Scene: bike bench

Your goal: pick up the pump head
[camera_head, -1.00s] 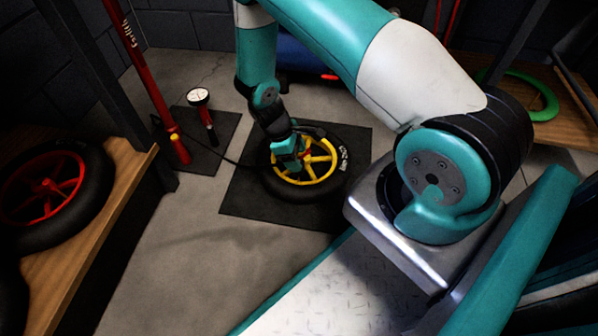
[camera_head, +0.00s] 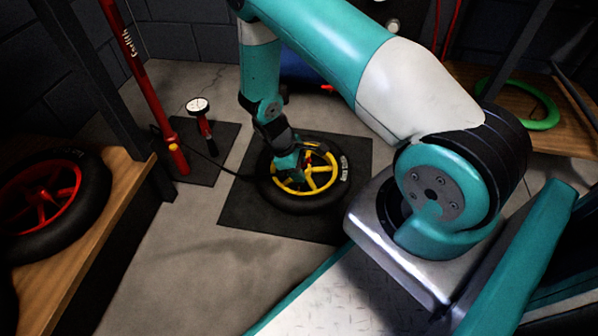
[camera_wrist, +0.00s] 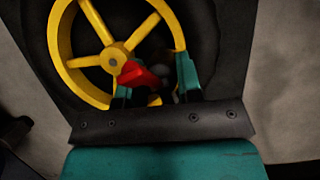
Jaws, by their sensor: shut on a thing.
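The red pump head (camera_wrist: 140,77) is between the two teal fingers of my gripper (camera_wrist: 153,87) in the wrist view, with its red end sticking out toward the wheel hub. My gripper is shut on it. In the head view my gripper (camera_head: 288,166) is low over the left part of the yellow-spoked wheel (camera_head: 318,181), which lies flat on a dark mat (camera_head: 240,212). The pump head is mostly hidden there behind the gripper. I cannot tell whether it touches the wheel.
A black hose (camera_head: 215,161) runs toward the wheel. A wooden shelf (camera_head: 125,200) at the left carries a red wheel (camera_head: 45,195). Bare floor lies in front.

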